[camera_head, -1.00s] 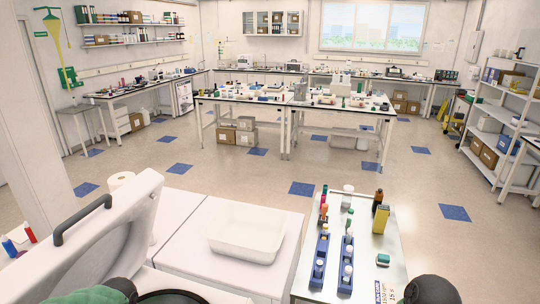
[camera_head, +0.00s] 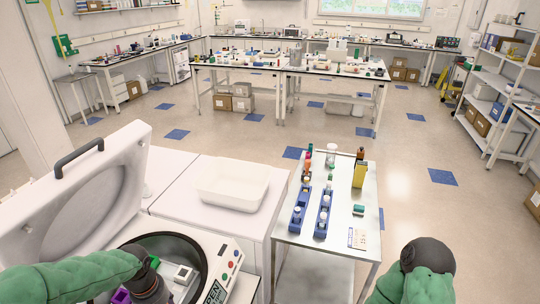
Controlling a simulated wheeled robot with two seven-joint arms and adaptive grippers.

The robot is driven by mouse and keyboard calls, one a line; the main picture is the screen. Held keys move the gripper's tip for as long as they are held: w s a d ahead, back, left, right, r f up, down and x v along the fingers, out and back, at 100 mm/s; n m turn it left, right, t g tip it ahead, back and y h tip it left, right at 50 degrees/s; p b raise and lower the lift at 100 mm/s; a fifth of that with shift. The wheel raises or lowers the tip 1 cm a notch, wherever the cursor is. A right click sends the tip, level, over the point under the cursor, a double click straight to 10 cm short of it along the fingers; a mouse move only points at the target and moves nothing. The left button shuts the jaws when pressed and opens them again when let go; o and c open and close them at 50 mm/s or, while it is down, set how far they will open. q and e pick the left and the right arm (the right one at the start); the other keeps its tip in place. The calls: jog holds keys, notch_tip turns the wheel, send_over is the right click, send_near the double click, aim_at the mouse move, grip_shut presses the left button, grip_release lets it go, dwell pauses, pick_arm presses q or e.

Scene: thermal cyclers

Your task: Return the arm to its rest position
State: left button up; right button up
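My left arm, in a green sleeve, comes in from the bottom left. Its dark gripper (camera_head: 152,288) is at the open round chamber of a white machine (camera_head: 228,262), low in the view. The fingertips are cut off or hidden, so I cannot tell whether it is open or shut. A purple piece (camera_head: 121,296) shows beside it, and a small white and green block (camera_head: 184,273) sits in the chamber to its right. My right arm shows at the bottom right as a green sleeve with a dark rounded end; its fingers are not visible.
The machine's lid (camera_head: 85,200) stands raised at the left. A white bin (camera_head: 232,185) sits on the white counter behind. A metal cart (camera_head: 345,215) holds blue racks (camera_head: 322,212), bottles and a yellow box (camera_head: 360,172). Open floor lies behind and to the right.

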pick_arm(q)
jog(key=d+f+h+b, duration=0.1)
jog(key=d+f+b, duration=0.1)
jog(key=d+f, duration=0.35)
jog(key=s+d+f+h+b, duration=0.1)
jog(key=d+f+b, duration=0.15)
jog(key=f, duration=0.65)
jog(key=d+f+h+b, duration=0.1)
jog(key=d+f+b, duration=0.1)
jog(key=d+f, duration=0.45)
jog(key=s+d+f+b, duration=0.2)
jog(key=s+f, duration=0.2)
jog(key=f, duration=0.4)
jog(key=s+d+f+n+b, duration=0.1)
jog(key=s+d+f+b, duration=0.2)
jog(key=f, duration=0.6)
jog(key=shift+s+h, duration=0.3)
jog(key=shift+s, duration=0.2)
